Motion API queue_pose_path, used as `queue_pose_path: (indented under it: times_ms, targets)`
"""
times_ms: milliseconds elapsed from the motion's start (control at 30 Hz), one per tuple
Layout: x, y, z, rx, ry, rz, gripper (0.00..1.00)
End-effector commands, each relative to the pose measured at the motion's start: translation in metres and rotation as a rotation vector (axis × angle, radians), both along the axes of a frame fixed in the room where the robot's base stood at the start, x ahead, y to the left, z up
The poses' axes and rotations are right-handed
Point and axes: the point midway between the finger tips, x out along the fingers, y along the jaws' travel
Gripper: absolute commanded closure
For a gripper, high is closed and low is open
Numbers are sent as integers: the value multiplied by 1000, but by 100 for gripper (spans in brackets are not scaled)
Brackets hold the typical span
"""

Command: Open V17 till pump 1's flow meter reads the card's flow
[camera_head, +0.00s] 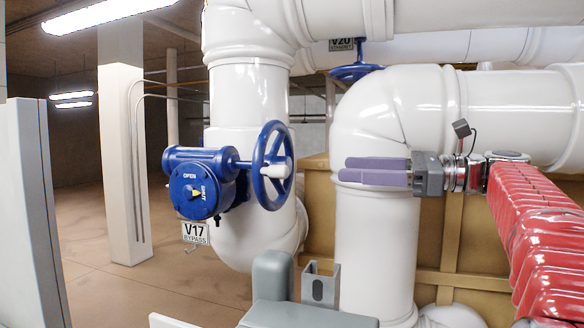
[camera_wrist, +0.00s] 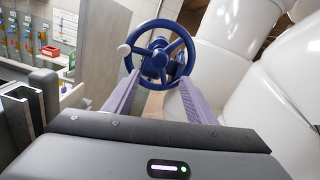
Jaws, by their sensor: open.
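The V17 valve has a blue handwheel (camera_head: 272,165) with a pale knob, and a blue gearbox (camera_head: 195,183) marked OPEN and SHUT. Its small yellow pointer is near the SHUT mark. A V17 BYPASS tag (camera_head: 195,232) hangs below. My gripper (camera_head: 343,169) has purple fingers, open and empty, pointing at the wheel from the right with a gap between. In the wrist view the handwheel (camera_wrist: 160,52) is ahead, beyond the fingertips (camera_wrist: 160,78), its knob at the upper left. I cannot make out the flow meter or the card.
A second blue handwheel (camera_head: 357,72), tagged V20 STANDBY, is higher up behind. Large white pipes (camera_head: 375,240) stand close behind my gripper. A grey panel (camera_head: 30,215) is at the far left. The wrist view shows shelves with coloured items (camera_wrist: 25,45). Floor at left is clear.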

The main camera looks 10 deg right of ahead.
Motion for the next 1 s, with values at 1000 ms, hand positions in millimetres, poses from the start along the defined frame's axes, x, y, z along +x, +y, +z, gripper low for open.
queue_pose_path:
  times_ms: [1000]
  targets:
    - [71,105,0,1,1,-3,49]
